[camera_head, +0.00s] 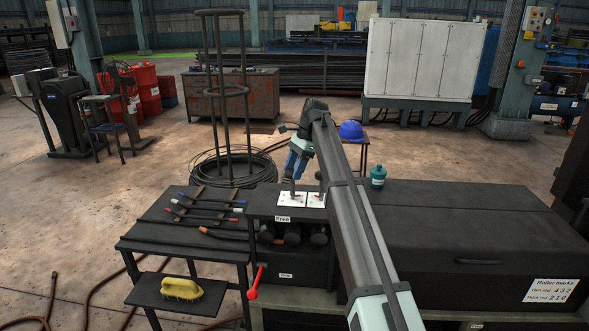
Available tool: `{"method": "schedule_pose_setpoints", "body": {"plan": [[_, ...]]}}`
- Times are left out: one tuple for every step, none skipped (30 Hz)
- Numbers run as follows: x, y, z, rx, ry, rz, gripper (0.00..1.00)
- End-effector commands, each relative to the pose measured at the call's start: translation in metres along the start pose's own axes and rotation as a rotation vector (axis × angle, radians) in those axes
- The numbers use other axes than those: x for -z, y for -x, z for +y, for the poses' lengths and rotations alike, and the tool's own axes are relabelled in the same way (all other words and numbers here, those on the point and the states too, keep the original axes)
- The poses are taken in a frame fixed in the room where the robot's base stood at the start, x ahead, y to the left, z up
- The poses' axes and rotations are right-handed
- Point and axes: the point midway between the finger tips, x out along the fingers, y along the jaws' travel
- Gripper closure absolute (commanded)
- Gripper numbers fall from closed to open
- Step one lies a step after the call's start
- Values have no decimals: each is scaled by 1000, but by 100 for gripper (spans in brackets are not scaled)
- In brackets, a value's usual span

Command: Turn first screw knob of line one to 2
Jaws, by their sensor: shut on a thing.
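Two small white plates with red marks sit side by side on top of a dark cabinet (262,209): a left plate (286,203) and a right plate (318,203). My gripper (292,191) points down over the left plate and is shut on the small knob there. The fingers and my wrist hide most of that knob, so its pointer and the setting it stands at cannot be read. The right plate lies partly beside my forearm and is apart from the fingers. A label reading "Free" (283,219) is on the cabinet edge below the left plate.
A red lever (255,283) sticks out at the cabinet's front. A side table (150,244) holds several rods, with a yellow brush (182,288) on a lower shelf. A teal bottle (377,177) stands right of my arm, by a big dark box (470,225) with a number label.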

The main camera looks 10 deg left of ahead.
Motion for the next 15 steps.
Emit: {"method": "schedule_pose_setpoints", "body": {"plan": [[0,0,-2,-10,23,0,76],[0,0,-2,-15,36,0,76],[0,0,-2,-21,52,0,76],[0,0,-2,-26,63,0,76],[0,0,-2,-31,73,0,76],[0,0,-2,-36,84,0,76],[0,0,-1,-39,91,0,76],[0,0,-1,-41,98,0,76],[0,0,-2,-44,107,1,76],[0,0,-2,-46,111,1,76],[0,0,-1,-48,114,1,76],[0,0,-1,-49,118,1,76],[0,0,-1,-50,121,1,76],[0,0,-1,-51,123,1,76],[0,0,-1,-52,125,1,76]]}}
